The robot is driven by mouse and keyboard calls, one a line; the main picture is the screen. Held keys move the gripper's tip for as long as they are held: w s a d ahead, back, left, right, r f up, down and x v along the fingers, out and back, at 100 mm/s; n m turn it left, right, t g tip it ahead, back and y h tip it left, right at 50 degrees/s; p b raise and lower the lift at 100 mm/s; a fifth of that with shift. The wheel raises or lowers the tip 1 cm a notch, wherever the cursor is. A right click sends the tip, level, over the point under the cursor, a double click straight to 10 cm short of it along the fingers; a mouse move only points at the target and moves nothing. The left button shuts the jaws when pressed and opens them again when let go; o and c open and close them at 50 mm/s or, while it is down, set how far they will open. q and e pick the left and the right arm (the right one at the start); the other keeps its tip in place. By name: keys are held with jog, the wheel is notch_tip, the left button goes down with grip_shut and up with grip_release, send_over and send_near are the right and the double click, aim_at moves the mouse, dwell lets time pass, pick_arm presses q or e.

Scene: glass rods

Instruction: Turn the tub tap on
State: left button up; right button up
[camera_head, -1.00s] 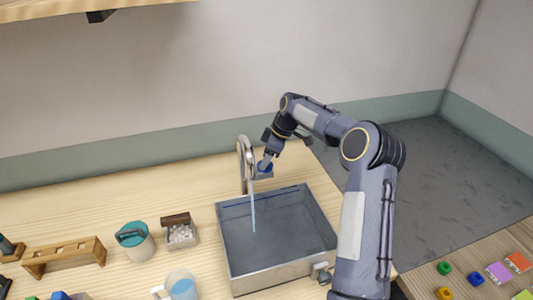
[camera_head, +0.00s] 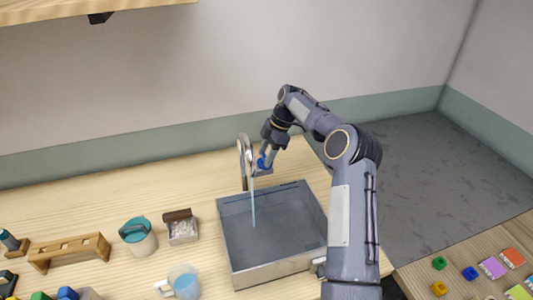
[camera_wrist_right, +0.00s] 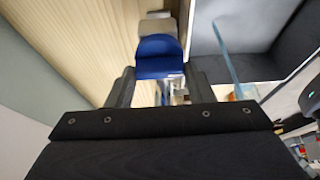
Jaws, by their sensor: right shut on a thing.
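The tub tap (camera_head: 243,158) is a curved metal spout at the back edge of a grey metal tub (camera_head: 270,262). A thin pale-blue stream of water (camera_head: 253,205) runs from the spout down into the tub. My right gripper (camera_head: 263,166) is beside the spout, shut on the tap's blue handle (camera_head: 260,162). The blue handle also shows between the fingers in the right wrist view (camera_wrist_right: 159,55). The water stream crosses that view at the right (camera_wrist_right: 228,55). My left gripper is not in view.
A teal-lidded pot (camera_head: 139,238), a small box of white pieces (camera_head: 183,232), a wooden rack (camera_head: 68,252) and a mug of blue liquid (camera_head: 184,283) stand left of the tub. A side table (camera_head: 455,262) at right holds coloured pieces. The counter behind the pot is clear.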

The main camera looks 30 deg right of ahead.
jog(key=o, duration=1)
jog(key=v, duration=0.7)
jog(key=shift+d+r, duration=0.2)
jog(key=shift+r, duration=0.15)
jog(key=shift+r, duration=0.1)
